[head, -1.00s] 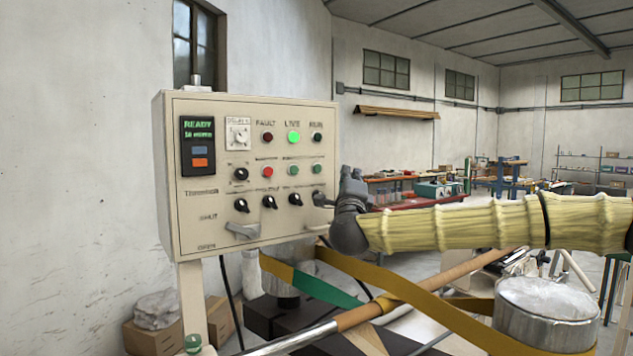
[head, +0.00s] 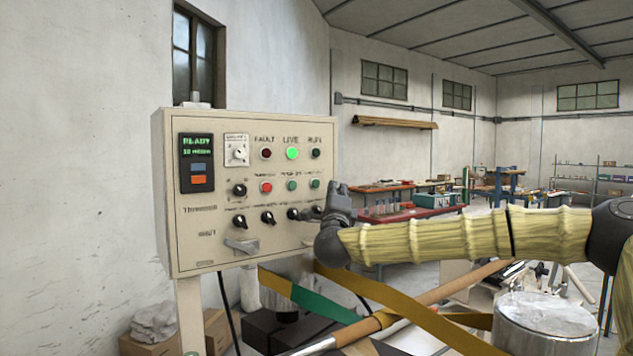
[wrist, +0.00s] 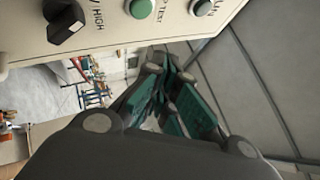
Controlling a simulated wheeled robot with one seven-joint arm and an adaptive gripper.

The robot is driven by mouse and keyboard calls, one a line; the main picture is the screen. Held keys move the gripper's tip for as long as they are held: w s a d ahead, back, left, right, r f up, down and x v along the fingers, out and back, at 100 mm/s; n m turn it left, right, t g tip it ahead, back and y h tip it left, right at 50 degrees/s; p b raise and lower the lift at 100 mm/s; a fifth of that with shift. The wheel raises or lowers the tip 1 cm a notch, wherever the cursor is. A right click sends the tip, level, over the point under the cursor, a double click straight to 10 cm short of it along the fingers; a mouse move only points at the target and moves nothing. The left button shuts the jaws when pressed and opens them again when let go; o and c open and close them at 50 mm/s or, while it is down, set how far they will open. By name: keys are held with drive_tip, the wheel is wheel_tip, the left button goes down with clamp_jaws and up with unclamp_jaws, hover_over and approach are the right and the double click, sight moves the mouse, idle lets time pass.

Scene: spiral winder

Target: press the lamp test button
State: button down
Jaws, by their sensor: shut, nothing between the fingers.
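The lamp test button (head: 315,184) is a green round button in the right column of the beige control panel (head: 215,268), under the dark RUN lamp (head: 315,153). In the wrist view the green button (wrist: 140,8) is at the top edge, beside lettering that reads "P TEST". My gripper (head: 339,187) is dark, shut and empty, just right of the panel's right edge in the head view. Its fingers (wrist: 168,80) show in the wrist view below the button, apart from it. The gap in depth to the panel is hard to judge.
A black selector knob (wrist: 65,20) sits next to the button. The LIVE lamp (head: 292,153) glows green. A red button (head: 266,187) and another green one (head: 291,185) are left of the lamp test button. Yellow-brown webbing (head: 380,297) and a metal drum (head: 545,325) are below my arm.

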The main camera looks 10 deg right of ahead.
sight(316, 184)
drive_tip(key=w, duration=0.2)
drive_tip(key=w+a, duration=0.1)
drive_tip(key=w, duration=0.1)
drive_tip(key=shift+a, duration=0.2)
drive_tip(key=shift+w+a+b, duration=0.15)
drive_tip(key=shift+w+b, duration=0.05)
drive_tip(key=shift+b, duration=0.2)
idle(1.2)
drive_tip(key=shift+w, duration=0.2)
drive_tip(key=shift+w+a+b, duration=0.15)
drive_tip(key=shift+w+b, duration=0.15)
drive_tip(key=shift+w, duration=0.1)
idle(0.9)
drive_tip(key=shift+s, duration=0.15)
drive_tip(key=shift+s+d+b, duration=0.2)
drive_tip(key=shift+s+b, duration=0.45)
